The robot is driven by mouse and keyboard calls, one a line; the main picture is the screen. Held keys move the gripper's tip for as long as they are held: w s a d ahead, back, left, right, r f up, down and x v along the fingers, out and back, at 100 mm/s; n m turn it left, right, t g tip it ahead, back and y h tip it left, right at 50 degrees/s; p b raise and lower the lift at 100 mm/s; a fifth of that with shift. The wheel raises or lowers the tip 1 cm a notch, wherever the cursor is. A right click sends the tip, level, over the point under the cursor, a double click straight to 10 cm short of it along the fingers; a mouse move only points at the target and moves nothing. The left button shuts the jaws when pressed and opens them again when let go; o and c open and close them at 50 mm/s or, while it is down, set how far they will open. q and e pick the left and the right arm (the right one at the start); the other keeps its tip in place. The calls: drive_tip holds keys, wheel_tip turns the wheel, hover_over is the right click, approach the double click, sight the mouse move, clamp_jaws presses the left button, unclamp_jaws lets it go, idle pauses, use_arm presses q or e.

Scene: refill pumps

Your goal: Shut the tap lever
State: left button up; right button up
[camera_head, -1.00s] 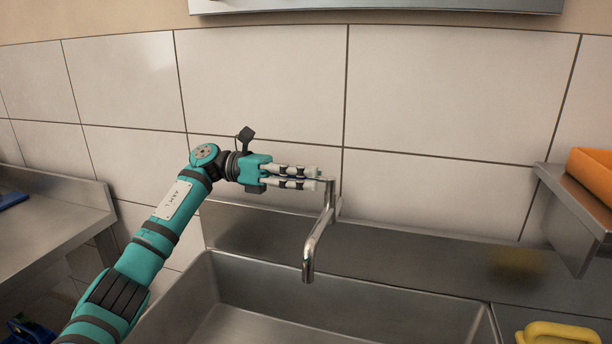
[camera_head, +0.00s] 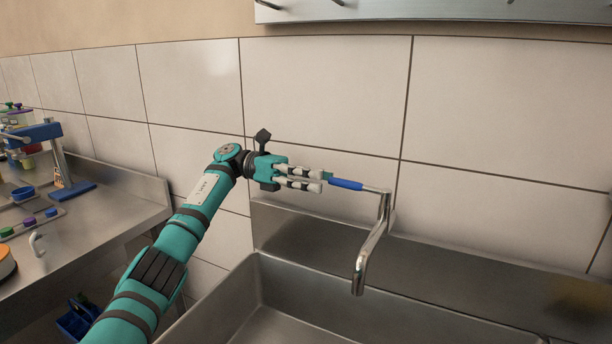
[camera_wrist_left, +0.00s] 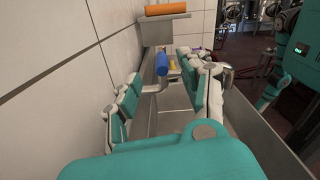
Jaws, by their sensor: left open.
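The tap (camera_head: 370,245) has a chrome spout that hangs over the sink (camera_head: 330,300). Its lever has a blue grip (camera_head: 346,184) and points left from the top of the tap, toward my gripper. My left gripper (camera_head: 322,181) is just left of the grip's end, with its fingers pointing at it. In the left wrist view the blue grip (camera_wrist_left: 162,63) shows beyond and between the spread fingers (camera_wrist_left: 160,98), which hold nothing. Whether a fingertip touches the grip I cannot tell. My right gripper is out of view.
The tiled wall (camera_head: 330,90) runs close behind the tap and gripper. A steel counter (camera_head: 110,215) at the left carries a blue stand (camera_head: 60,155) and small items. An orange object (camera_wrist_left: 166,10) lies on a shelf beyond the tap.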

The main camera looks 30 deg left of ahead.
use_arm(q)
drive_tip(key=a, duration=0.2)
drive_tip(key=shift+s+a, duration=0.2)
drive_tip(key=shift+a, duration=0.15)
